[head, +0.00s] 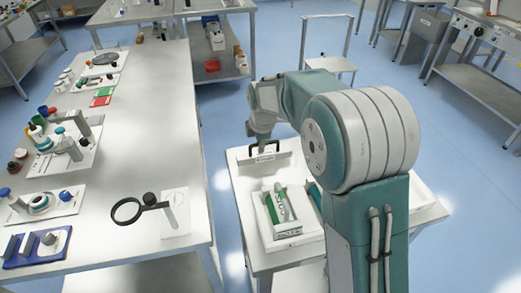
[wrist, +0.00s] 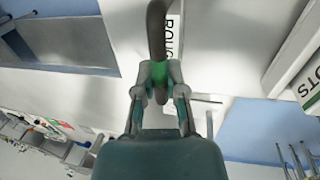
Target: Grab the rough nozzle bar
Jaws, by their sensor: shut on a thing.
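The rough nozzle bar (wrist: 157,30) shows in the wrist view as a dark curved bar with a green part between my fingers. My gripper (wrist: 161,80) is shut on it at the green part. A white label with the letters "ROUG" (wrist: 172,38) is just beside the bar, partly hidden by it. In the head view my gripper (head: 263,146) is low over the small table's far side, at a black handle-like shape (head: 265,152) by a white labelled holder (head: 277,160). The fingertips are too small there to make out. I cannot tell whether the bar is lifted clear.
A white tray (head: 294,240) with green and grey tools stands nearer on the same table (head: 240,185). A long bench (head: 130,150) to the left carries a magnifier (head: 127,210) and several trays. Blue floor (head: 222,130) lies between them.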

